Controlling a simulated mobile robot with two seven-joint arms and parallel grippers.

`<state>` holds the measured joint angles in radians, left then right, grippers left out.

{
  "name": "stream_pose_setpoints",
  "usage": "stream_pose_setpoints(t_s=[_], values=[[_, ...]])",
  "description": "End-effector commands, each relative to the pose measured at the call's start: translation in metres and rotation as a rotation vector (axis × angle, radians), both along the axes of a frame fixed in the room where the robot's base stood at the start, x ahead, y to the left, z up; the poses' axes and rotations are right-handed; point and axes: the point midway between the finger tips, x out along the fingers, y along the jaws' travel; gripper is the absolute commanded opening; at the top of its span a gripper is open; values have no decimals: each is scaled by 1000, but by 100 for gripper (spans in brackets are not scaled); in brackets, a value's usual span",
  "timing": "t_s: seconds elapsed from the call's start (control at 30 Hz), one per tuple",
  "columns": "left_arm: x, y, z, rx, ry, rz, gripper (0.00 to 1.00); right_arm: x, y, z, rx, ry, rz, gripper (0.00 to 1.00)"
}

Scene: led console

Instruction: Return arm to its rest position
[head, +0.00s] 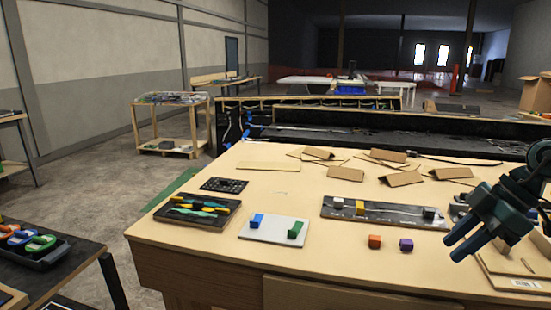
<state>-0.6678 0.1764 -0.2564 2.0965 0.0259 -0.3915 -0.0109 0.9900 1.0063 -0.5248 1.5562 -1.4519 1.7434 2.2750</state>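My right gripper (452,250) is at the right edge, above the front right of the wooden table (345,268). Its two dark teal fingers point down and left, with a gap between them and nothing held. My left gripper is out of view. A white panel (272,236) carries a blue block (256,221) and a green block (296,230). A long grey panel (390,219) carries a white, a yellow and a grey block. An orange cube (375,241) and a purple cube (406,244) sit on the table, left of my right gripper.
A dark tray (197,223) with green and yellow pieces lies at the table's left. Cardboard pieces (403,178) lie across the back. A box-like cardboard item (519,270) lies beneath my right arm. The front middle of the table is clear.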

Motion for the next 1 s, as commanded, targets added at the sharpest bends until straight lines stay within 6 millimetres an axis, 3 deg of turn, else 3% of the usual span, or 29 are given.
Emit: stream_pose_setpoints(t_s=[0.03, 0.3, 0.4, 0.5, 0.6, 0.73, 0.87, 1.0], values=[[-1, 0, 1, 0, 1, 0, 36, 0, 24, -14, 66, -21, 76, 29], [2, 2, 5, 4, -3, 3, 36, -10, 137, -48, 497, -249, 335, 29], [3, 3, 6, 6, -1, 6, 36, -20, 178, -54, 712, -375, 348, 29], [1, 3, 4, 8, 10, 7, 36, -28, 210, -56, 929, -527, 255, 29], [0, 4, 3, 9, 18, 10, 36, -30, 224, -64, 1075, -670, 45, 29], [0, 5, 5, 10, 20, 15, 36, -32, 217, -95, 1092, -775, -326, 29], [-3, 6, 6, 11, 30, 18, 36, -49, 198, -159, 923, -742, -696, 29], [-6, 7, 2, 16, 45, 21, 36, -99, 184, -238, 645, -564, -951, 29]])
